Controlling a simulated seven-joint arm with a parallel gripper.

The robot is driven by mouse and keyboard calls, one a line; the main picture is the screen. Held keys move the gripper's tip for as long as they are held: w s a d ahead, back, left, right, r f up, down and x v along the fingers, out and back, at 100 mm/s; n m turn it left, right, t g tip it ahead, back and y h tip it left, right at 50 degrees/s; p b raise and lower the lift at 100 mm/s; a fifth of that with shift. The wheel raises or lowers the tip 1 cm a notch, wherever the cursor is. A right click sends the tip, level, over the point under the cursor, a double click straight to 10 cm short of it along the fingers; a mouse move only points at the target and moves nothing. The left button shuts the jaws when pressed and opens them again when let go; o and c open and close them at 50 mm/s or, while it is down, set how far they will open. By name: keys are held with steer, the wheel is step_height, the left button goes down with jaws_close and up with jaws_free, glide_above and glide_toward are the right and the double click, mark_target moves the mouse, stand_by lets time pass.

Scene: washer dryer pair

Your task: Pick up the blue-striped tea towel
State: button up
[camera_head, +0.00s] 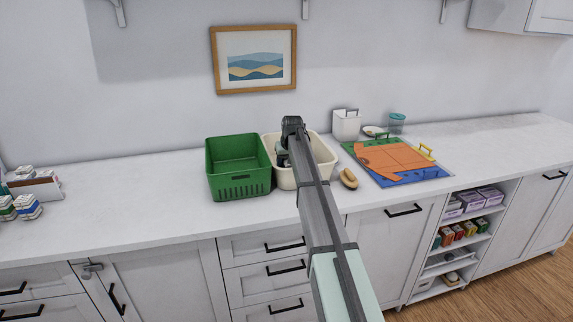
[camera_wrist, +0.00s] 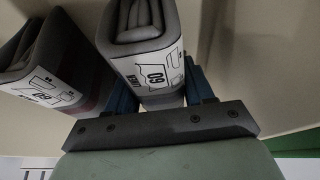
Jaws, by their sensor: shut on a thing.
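In the wrist view, my gripper (camera_wrist: 160,88) is shut on a folded grey towel (camera_wrist: 148,60) with a white printed label, one blue finger on each side. I cannot make out blue stripes on it in this dim view. A second folded towel (camera_wrist: 50,70), with dark and reddish bands and a similar label, stands to its left, apart from the fingers. In the head view, my arm reaches over the cream bin (camera_head: 326,150). The fingers and the towels are hidden there by my arm and the bin.
A green bin (camera_head: 238,188) stands against the left of the cream bin. A brush (camera_head: 348,178) lies to the right, then coloured boards (camera_head: 395,160). A white container (camera_head: 346,126) and teal cup (camera_head: 397,123) stand behind.

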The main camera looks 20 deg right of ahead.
steer(key=shift+r, duration=0.1)
step_height(320, 180, up, 9)
steer(key=shift+r, duration=0.2)
steer(key=s+d+r, duration=0.3)
steer(key=s+r, duration=0.1)
steer(key=r, duration=0.2)
steer(key=shift+d, duration=0.2)
steer(key=shift+r, duration=0.1)
steer(key=o, duration=0.3)
steer(key=c, duration=0.8)
